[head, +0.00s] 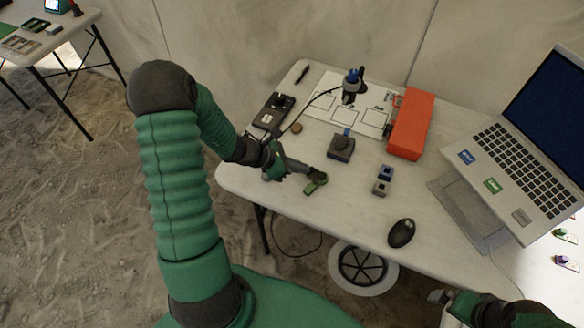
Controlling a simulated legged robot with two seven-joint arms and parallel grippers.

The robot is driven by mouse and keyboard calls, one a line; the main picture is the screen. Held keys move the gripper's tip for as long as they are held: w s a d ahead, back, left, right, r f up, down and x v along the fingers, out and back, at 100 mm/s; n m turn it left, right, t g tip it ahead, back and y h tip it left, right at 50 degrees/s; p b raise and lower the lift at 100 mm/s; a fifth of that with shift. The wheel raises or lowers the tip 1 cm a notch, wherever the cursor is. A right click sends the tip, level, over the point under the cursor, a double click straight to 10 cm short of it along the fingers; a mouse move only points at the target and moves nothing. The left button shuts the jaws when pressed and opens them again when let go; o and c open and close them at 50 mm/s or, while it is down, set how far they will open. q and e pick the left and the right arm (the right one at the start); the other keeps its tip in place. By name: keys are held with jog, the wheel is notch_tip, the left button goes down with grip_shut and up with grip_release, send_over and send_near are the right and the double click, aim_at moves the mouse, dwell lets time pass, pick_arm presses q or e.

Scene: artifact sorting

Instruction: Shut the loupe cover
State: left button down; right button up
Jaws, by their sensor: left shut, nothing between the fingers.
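My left gripper (318,178) reaches in from the left, low over the front left of the table, with its fingers shut and empty. A small green and dark piece (311,188), which looks like the loupe with its cover, lies at the fingertips. The fingers partly hide it, so I cannot tell whether they touch it or how far the cover is open. My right gripper (439,297) shows only in part at the bottom right, below the table's front edge. Its jaw opening is unclear.
Nearby stand a dark box with a blue knob (341,148), two small blocks (385,173) and a black mouse (401,233). Behind are a black device (271,113), a blue-black instrument (352,85) and an orange case (411,123). A laptop (515,150) fills the right.

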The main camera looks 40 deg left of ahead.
dwell(0.3)
pick_arm(q)
jog(key=shift+w+a+p, duration=0.1)
jog(key=shift+a+p, duration=0.05)
jog(key=shift+p, duration=0.3)
jog(key=shift+m, duration=0.4)
